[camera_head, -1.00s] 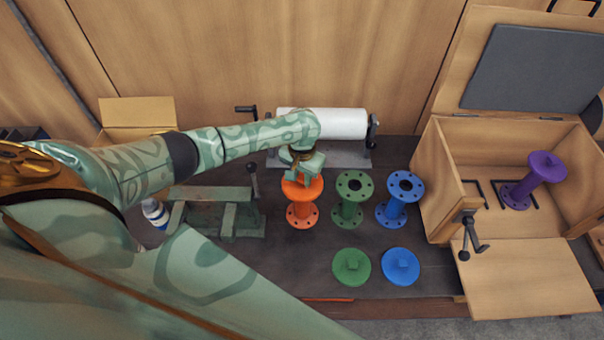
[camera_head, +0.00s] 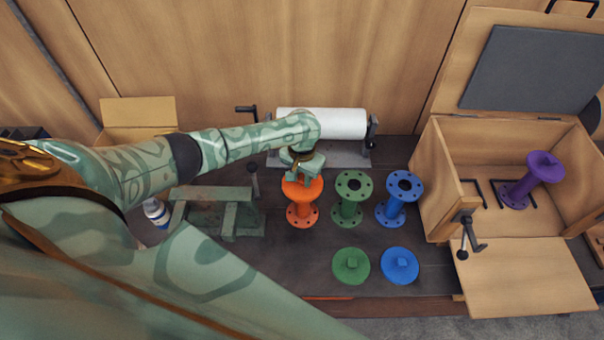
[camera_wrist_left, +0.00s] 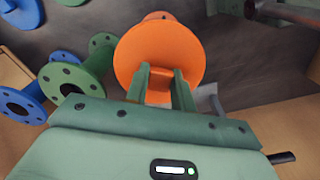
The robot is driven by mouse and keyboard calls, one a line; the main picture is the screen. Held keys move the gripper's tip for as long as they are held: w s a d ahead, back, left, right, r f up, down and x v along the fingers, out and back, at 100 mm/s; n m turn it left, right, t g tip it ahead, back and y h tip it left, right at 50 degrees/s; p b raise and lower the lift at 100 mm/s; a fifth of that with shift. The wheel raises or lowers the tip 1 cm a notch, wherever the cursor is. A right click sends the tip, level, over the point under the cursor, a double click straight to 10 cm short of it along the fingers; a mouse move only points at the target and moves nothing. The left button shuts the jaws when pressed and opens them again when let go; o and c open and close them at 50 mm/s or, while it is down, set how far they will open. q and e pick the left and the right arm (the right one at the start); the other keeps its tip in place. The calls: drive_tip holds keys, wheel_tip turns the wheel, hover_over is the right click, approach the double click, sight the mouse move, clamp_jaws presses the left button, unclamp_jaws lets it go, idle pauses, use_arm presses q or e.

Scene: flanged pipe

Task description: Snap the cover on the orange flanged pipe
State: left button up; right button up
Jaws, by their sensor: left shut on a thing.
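The orange flanged pipe (camera_head: 302,214) stands upright on the dark table in the head view. An orange cover (camera_wrist_left: 160,55) shows as a round disc in the left wrist view. In the head view the cover (camera_head: 300,189) is at the top of the orange pipe; I cannot tell whether it is fully seated. My left gripper (camera_head: 301,176) comes down from above, and its two fingers (camera_wrist_left: 161,85) are shut on the cover's square knob. The pipe's top flange is hidden under the cover. My right gripper is not in view.
A green flanged pipe (camera_head: 351,199) and a blue one (camera_head: 399,200) stand open to the right. A green cover (camera_head: 351,266) and a blue cover (camera_head: 400,266) lie in front. A wooden box (camera_head: 445,190) holds a capped purple pipe (camera_head: 541,171). A green vise (camera_head: 235,209) stands left.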

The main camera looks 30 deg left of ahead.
sight(302, 178)
use_arm(q)
drive_tip(key=o, duration=1.5)
drive_tip(key=shift+r, duration=0.1)
wheel_tip(302, 178, up, 6)
drive_tip(key=p, duration=0.7)
drive_tip(key=shift+f, duration=0.25)
drive_tip(key=shift+f, duration=0.1)
clamp_jaws()
